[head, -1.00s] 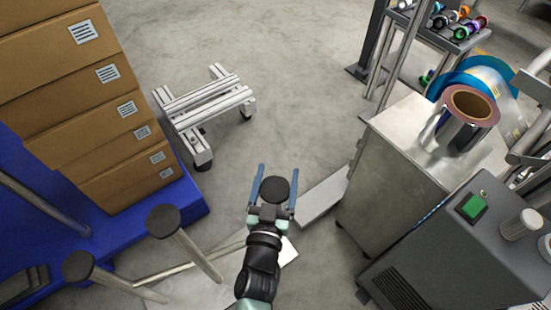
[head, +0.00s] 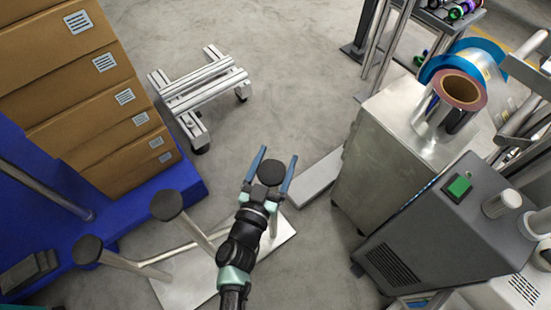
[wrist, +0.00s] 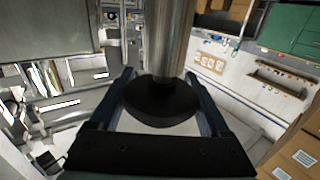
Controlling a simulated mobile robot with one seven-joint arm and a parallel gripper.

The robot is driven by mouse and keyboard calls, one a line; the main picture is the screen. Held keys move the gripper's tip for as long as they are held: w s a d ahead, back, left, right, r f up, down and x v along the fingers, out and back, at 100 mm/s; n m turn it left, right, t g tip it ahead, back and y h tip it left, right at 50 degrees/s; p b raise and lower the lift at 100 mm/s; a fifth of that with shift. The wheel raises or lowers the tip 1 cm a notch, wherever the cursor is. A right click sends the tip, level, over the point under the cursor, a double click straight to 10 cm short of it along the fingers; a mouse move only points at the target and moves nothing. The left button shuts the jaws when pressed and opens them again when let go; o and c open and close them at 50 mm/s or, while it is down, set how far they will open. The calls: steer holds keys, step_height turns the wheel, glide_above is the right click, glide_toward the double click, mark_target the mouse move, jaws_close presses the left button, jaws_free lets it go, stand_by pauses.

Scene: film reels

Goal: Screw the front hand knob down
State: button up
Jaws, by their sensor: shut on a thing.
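A round black knob (head: 270,172) sits between the two blue fingers of my gripper (head: 279,156). In the wrist view, the black knob (wrist: 160,103) is a wide disc on a thick metal post (wrist: 169,40), with a finger at each side. My gripper is shut on it. Two more black caps, a middle one (head: 166,205) and a left one (head: 88,249), top slanting metal posts outside the gripper. A pale metal plate (head: 275,243) lies below on the floor. My arm partly hides the plate and the held knob's post.
Stacked cardboard boxes (head: 70,70) stand on a blue base (head: 185,193) at left. A low aluminium frame (head: 200,88) is on the floor beyond. A metal cabinet (head: 385,165) carrying film rolls (head: 450,100) and a grey machine (head: 430,225) stand at right.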

steer(key=shift+r, duration=0.2)
steer(key=o, duration=1.2)
steer(key=shift+f, duration=0.1)
steer(key=p+v, duration=0.3)
steer(key=v, duration=1)
steer(key=shift+w, duration=0.1)
